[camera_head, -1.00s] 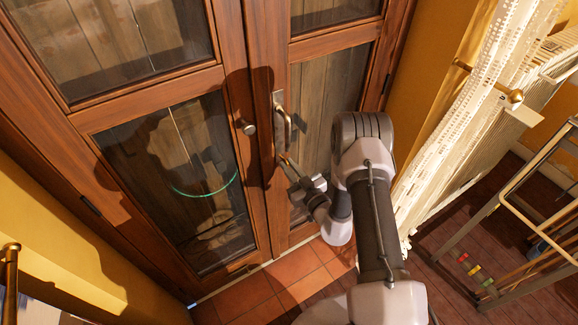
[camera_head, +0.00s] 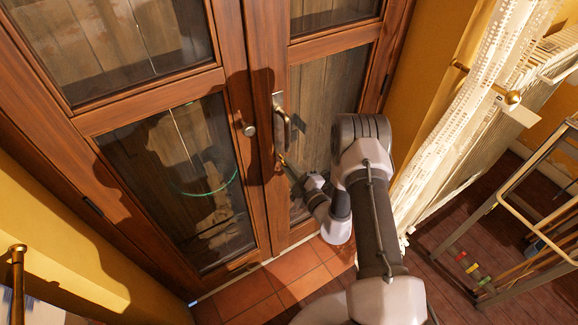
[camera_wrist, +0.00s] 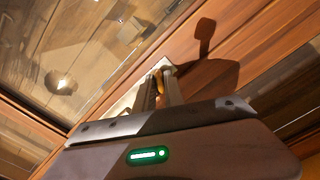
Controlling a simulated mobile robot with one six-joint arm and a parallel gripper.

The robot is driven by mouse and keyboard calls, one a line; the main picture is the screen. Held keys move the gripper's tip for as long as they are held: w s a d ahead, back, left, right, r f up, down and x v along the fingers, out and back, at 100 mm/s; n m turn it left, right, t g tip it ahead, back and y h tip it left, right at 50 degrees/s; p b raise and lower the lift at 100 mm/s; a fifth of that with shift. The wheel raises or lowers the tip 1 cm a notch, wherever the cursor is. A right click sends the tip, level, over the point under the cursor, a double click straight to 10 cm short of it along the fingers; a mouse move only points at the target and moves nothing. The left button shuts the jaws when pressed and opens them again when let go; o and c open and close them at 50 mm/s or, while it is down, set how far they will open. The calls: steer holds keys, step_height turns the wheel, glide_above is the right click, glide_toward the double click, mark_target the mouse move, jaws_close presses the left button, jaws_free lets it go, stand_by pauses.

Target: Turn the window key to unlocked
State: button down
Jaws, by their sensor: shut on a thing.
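The double wooden window (camera_head: 258,110) has glass panes, with a metal lever handle (camera_head: 283,125) on the right-hand leaf. My gripper (camera_head: 283,163) is at the leaf's edge just below the handle. In the wrist view, my two fingers (camera_wrist: 159,92) are closed around a small brass-coloured piece, the window key (camera_wrist: 160,78), in front of a pale lock plate (camera_wrist: 128,101). Most of the key is hidden by the fingers, so its turn angle cannot be told. Both leaves look closed.
Terracotta tiles (camera_head: 275,290) below the window are clear.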

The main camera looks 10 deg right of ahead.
steer(key=n, duration=0.5)
steer(key=shift+n, duration=0.4)
stand_by(0.4)
steer(key=c, duration=1.4)
jaws_free()
steer(key=shift+c, duration=0.2)
steer(key=shift+s, duration=0.1)
steer(key=p+v, duration=0.3)
steer(key=v, duration=1.4)
